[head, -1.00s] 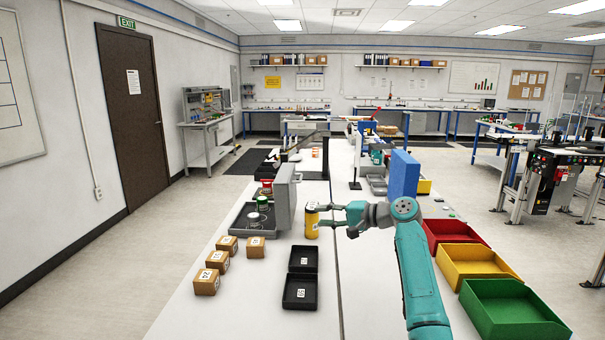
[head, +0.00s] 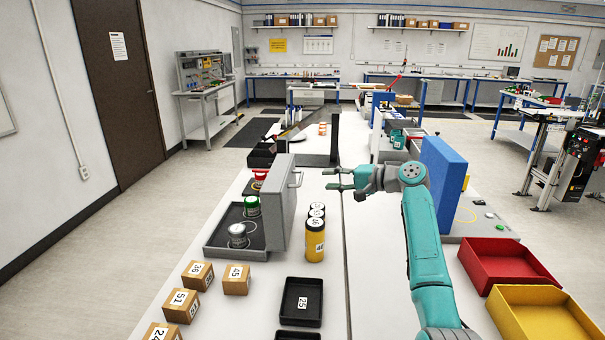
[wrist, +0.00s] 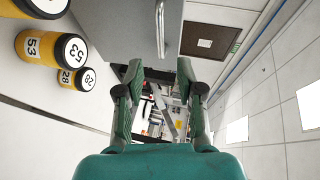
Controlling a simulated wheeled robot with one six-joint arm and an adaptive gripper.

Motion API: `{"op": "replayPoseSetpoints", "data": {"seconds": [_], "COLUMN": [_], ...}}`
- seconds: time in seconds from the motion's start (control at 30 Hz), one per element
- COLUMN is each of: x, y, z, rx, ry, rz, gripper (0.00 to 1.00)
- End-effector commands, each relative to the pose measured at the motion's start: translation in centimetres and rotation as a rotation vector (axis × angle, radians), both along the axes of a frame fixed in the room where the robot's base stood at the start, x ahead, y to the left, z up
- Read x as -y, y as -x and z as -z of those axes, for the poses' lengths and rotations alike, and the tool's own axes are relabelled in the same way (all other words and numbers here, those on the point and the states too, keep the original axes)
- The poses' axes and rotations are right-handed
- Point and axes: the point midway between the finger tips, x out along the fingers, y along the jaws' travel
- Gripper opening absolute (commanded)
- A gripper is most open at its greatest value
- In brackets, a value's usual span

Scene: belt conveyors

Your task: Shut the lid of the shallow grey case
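The shallow grey case (head: 215,251) lies open on the white bench at left of centre in the head view. Its lid (head: 281,207) stands upright along the case's right side, with a metal handle (head: 296,180) near the top. A white-topped jar (head: 237,236) and a green-lidded jar (head: 252,206) stand inside the case. My gripper (head: 333,179) is open and empty, to the right of the lid and apart from it. In the wrist view the lid (wrist: 115,30) and handle (wrist: 160,28) show just beyond the open fingers (wrist: 158,82).
Yellow jars (head: 315,243) stand in a row between the lid and my arm. Number-marked boxes (head: 236,279) and a black tray (head: 301,302) lie nearer.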

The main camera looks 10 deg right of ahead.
Motion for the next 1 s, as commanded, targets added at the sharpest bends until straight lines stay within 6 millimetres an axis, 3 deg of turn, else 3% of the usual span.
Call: {"op": "replayPoseSetpoints", "data": {"seconds": [0.17,0.6,1.0], "x": [-1.1,-6.5,-7.9], "y": [-0.9,-5.6,-6.9], "z": [0.3,1.8,2.4], "rx": [0.0,0.0,0.001], "ry": [0.0,0.0,0.001], "rz": [-0.002,-0.001,0.0], "gripper": [0.37,0.37,0.37]}}
